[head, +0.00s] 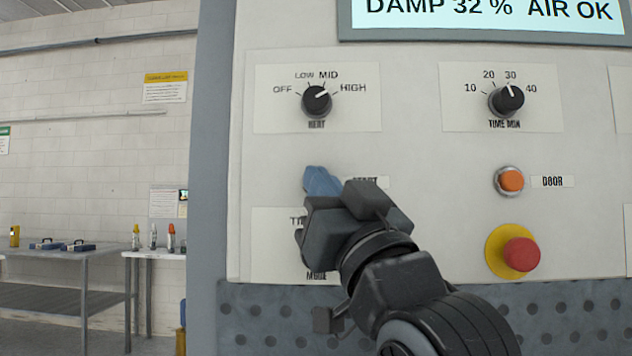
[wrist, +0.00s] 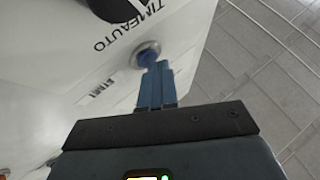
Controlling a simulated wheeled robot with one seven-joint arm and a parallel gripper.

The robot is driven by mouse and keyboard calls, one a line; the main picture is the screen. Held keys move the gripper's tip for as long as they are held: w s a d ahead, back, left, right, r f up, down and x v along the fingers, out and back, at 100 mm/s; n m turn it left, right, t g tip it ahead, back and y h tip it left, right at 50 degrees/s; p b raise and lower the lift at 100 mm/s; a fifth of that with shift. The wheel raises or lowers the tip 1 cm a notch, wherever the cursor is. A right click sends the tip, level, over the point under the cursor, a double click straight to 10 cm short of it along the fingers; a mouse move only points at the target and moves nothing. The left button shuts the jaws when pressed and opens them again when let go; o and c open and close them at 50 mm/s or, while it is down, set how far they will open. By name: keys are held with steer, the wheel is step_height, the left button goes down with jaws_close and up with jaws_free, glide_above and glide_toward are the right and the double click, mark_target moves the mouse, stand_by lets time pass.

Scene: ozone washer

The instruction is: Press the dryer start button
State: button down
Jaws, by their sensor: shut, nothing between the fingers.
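The start button, blue with a silver ring (wrist: 147,54), is on the white panel in the wrist view. In the head view my gripper hides it, and only part of the START label (head: 368,182) shows to the right of the fingers. My gripper (head: 318,178) is shut and empty, its blue fingers pointing at the panel. In the wrist view the fingertips (wrist: 157,66) overlap the lower edge of the button. I cannot tell whether they touch it.
Above are the heat knob (head: 317,101) and the time knob (head: 507,101). To the right are the orange door button (head: 511,181) and a red emergency-type button (head: 520,254). The mode plate below is partly hidden by my arm. Tables (head: 84,252) stand far left.

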steer(key=shift+s, duration=0.9)
steer(key=shift+s+a+p, duration=0.1)
steer(key=shift+s+p, duration=0.6)
steer(key=shift+s, duration=1.8)
